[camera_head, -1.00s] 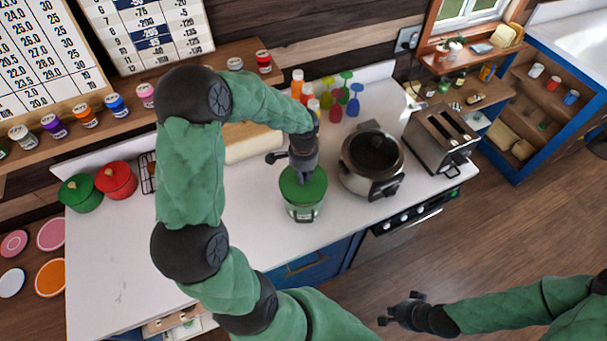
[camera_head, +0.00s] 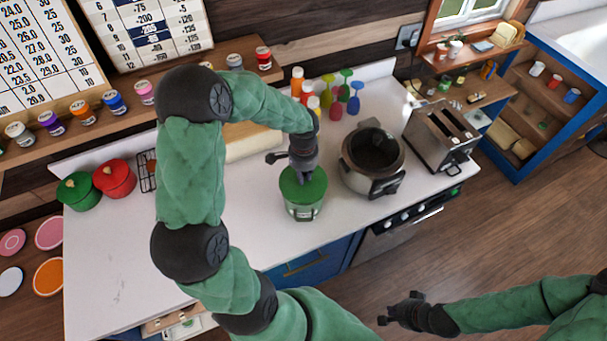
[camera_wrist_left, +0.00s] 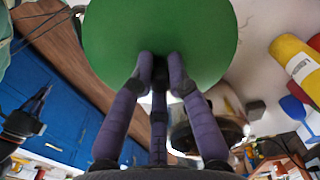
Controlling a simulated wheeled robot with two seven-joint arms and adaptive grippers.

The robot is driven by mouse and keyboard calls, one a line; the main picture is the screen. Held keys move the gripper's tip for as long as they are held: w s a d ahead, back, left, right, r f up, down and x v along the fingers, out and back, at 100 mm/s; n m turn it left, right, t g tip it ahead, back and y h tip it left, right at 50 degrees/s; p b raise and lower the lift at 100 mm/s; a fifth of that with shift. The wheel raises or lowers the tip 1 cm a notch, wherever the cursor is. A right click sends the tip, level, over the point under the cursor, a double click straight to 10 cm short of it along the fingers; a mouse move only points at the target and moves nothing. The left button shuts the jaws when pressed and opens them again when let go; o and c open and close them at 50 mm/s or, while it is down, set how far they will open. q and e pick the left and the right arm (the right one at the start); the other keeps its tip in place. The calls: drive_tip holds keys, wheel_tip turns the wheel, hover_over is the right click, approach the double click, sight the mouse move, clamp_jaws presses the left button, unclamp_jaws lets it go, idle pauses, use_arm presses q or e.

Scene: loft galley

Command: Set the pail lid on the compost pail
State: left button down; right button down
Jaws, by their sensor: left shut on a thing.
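The green pail lid (camera_head: 304,188) lies over the mouth of the compost pail (camera_head: 305,212), a pale greenish pail on the white counter. In the head view the lid looks level and in line with the rim; I cannot tell whether it rests fully on it. My left gripper (camera_head: 304,177) comes down from above and is shut on the lid at its middle. In the left wrist view the lid (camera_wrist_left: 165,35) fills the top, with the fingertips (camera_wrist_left: 160,75) closed at its centre. My right gripper (camera_head: 388,314) is empty over the floor, its fingers small and dark.
A round dark-mouthed cooker (camera_head: 371,163) stands close to the right of the pail, with a toaster (camera_head: 443,135) beyond. Red (camera_head: 115,178) and green (camera_head: 79,191) pots stand at the counter's left. The counter's front left is clear.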

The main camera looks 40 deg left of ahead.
use_arm(q)
drive_tip(key=shift+f, duration=0.25)
drive_tip(key=shift+f+b, duration=0.3)
drive_tip(key=shift+b, duration=0.15)
drive_tip(key=shift+f+b, duration=0.6)
drive_tip(key=shift+b, duration=0.05)
idle(2.3)
drive_tip(key=c, duration=0.7)
unclamp_jaws()
drive_tip(key=shift+o, duration=0.2)
drive_tip(key=shift+r+p, duration=2.5)
drive_tip(key=shift+r, duration=1.05)
